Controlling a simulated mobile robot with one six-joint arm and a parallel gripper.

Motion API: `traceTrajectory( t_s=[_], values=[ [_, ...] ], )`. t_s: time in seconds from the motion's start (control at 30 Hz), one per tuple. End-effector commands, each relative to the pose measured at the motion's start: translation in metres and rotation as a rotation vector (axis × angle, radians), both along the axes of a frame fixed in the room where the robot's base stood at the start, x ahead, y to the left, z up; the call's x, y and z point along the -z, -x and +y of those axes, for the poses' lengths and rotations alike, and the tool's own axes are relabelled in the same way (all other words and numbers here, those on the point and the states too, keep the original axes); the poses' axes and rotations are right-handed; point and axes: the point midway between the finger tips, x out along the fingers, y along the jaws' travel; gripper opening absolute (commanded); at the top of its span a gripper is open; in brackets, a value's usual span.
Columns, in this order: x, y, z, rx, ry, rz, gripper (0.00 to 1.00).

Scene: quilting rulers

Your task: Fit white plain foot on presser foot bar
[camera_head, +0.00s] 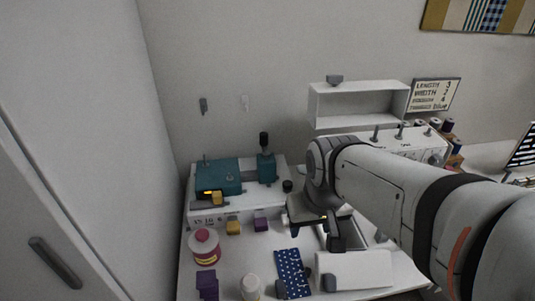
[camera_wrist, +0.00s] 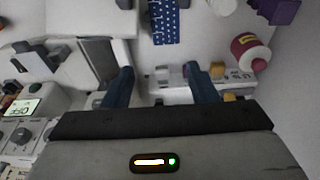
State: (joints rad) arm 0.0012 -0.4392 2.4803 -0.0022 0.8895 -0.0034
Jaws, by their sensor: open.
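My gripper (camera_wrist: 159,78) is open, its two dark blue fingers apart. A small white piece (camera_wrist: 163,73) shows between them in the wrist view, beside the labelled white ledge; it may be the white plain foot. I cannot tell its exact shape or whether the fingers touch it. In the head view my gripper (camera_head: 310,212) hides that spot. A white machine-like body (camera_head: 365,268) lies at the front right with a dark part (camera_head: 329,282) at its left end. I cannot make out the presser foot bar clearly.
Yellow (camera_head: 233,227) and purple (camera_head: 261,224) blocks stand before the ledge. A teal device (camera_head: 218,176) stands behind. A white shelf (camera_head: 358,104) is on the wall.

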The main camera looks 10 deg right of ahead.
Motion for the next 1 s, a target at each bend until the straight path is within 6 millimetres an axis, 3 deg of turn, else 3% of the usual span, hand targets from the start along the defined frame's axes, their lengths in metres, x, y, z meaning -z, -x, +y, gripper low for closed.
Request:
traceTrajectory(
  t_s=[0.13, 0.27, 0.53, 0.7, 1.0],
  values=[
    [0.013, -0.035, -0.01, -0.008, -0.002, 0.043, 0.64],
    [0.034, -0.075, -0.01, -0.005, -0.002, 0.089, 0.64],
    [0.101, -0.15, -0.009, -0.003, -0.002, 0.173, 0.64],
    [0.132, -0.173, -0.009, -0.001, -0.002, 0.2, 0.64],
    [0.157, -0.182, -0.009, 0.0, -0.002, 0.214, 0.64]
  ],
)
